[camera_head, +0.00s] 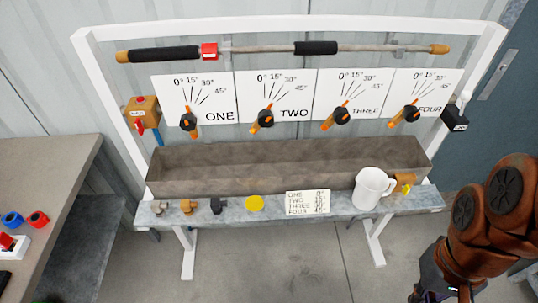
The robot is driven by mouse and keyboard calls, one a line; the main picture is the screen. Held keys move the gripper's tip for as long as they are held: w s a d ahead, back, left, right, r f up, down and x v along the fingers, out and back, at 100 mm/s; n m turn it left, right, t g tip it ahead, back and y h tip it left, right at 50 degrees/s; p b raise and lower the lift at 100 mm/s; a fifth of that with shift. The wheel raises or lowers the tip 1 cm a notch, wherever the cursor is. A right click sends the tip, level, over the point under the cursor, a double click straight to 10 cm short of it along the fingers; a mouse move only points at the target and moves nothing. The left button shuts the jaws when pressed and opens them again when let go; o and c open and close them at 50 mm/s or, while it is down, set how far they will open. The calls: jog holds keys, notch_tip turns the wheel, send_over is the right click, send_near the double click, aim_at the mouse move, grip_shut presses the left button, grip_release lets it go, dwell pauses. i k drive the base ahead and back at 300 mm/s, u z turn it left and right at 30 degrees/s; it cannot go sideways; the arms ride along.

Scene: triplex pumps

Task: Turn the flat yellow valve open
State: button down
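A flat, round yellow piece (254,203), which looks like the yellow valve, is on the grey shelf (330,204) in front of the brown trough. Its turn position cannot be told from this view. My arm is at the lower right, well apart from the yellow piece. Only a dark part of its end, my gripper (447,292), shows at the bottom edge. Its fingers are not clear, so I cannot see whether it is open or holds anything.
Small fittings (186,207), a white note (308,202) and a white mug (371,188) share the shelf. Several orange-handled dials (263,119) are on the panel above the trough (290,165). A workbench (50,175) stands at left. The floor in front is clear.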

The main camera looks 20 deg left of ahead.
aim_at(406, 188)
jog(key=z, duration=0.5)
jog(key=i, duration=0.15)
jog(key=z, duration=0.5)
jog(key=k, duration=0.8)
jog(key=u, duration=1.3)
